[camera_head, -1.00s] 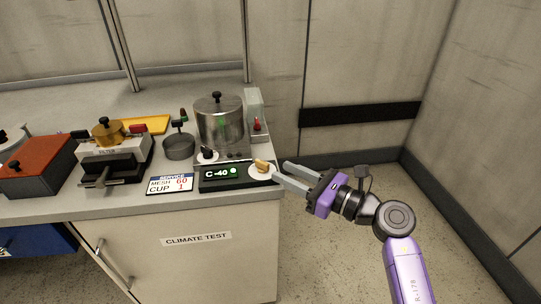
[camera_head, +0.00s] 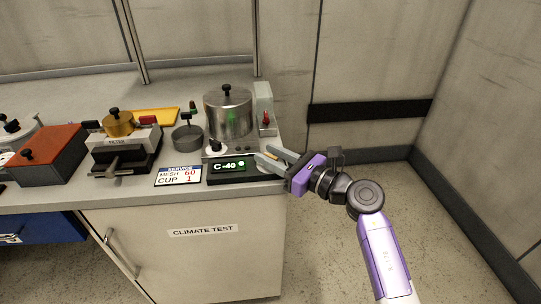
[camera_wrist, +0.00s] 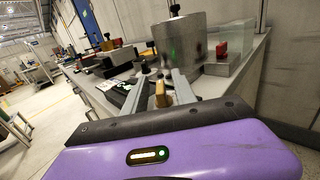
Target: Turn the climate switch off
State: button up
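The climate unit's black panel (camera_head: 232,171) shows "C-40" and a lit green light on the bench's front right. Its tan switch knob (camera_wrist: 160,95) stands between my fingertips in the wrist view, with a gap to the fingers on either side. In the head view my fingers mostly cover the knob and its white dial (camera_head: 268,171). My gripper (camera_head: 266,160) is open and reaches in from the right. It also shows in the wrist view (camera_wrist: 156,84). I cannot tell whether either finger touches the knob.
A steel pot (camera_head: 228,115) stands just behind the panel. A box with a red switch (camera_head: 265,118) is right of it. A black knob (camera_head: 216,145) sits left of my fingers. A service sign (camera_head: 178,176) lies left of the panel. Floor right of the bench is free.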

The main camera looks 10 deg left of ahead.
grip_shut()
jog(key=shift+r+m+t+h+p, duration=0.15)
jog(key=shift+m+t+h+p, duration=0.2)
jog(key=shift+p, duration=0.4)
jog(key=t+p, duration=0.1)
jog(key=p, duration=0.1)
jog(key=m+t+h+p, duration=0.1)
jog(key=p, duration=0.1)
jog(key=m+t+h+p, duration=0.1)
jog(key=p, duration=0.1)
jog(key=shift+s+a+r+m, duration=0.1)
jog(key=shift+s+r+m, duration=0.05)
jog(key=shift+r+m, duration=0.1)
jog(key=m+t+h+p, duration=0.1)
jog(key=h+p, duration=0.1)
jog(key=m+t+h+p, duration=0.2)
jog(key=p, duration=0.1)
jog(key=shift+f, duration=0.3)
jog(key=shift+h+p, duration=0.3)
jog(key=shift+h, duration=0.05)
jog(key=shift+m+t+h+p, duration=0.45)
jog(key=shift+m+h+p, duration=0.05)
jog(key=shift+m, duration=0.1)
jog(key=shift+m+t+h+p, duration=0.3)
jog(key=shift+m+h+p, duration=0.2)
jog(key=shift+h+p, duration=0.25)
jog(key=shift+f+m+h, duration=0.15)
jog(key=shift+m+h, duration=0.15)
jog(key=shift+h, duration=0.15)
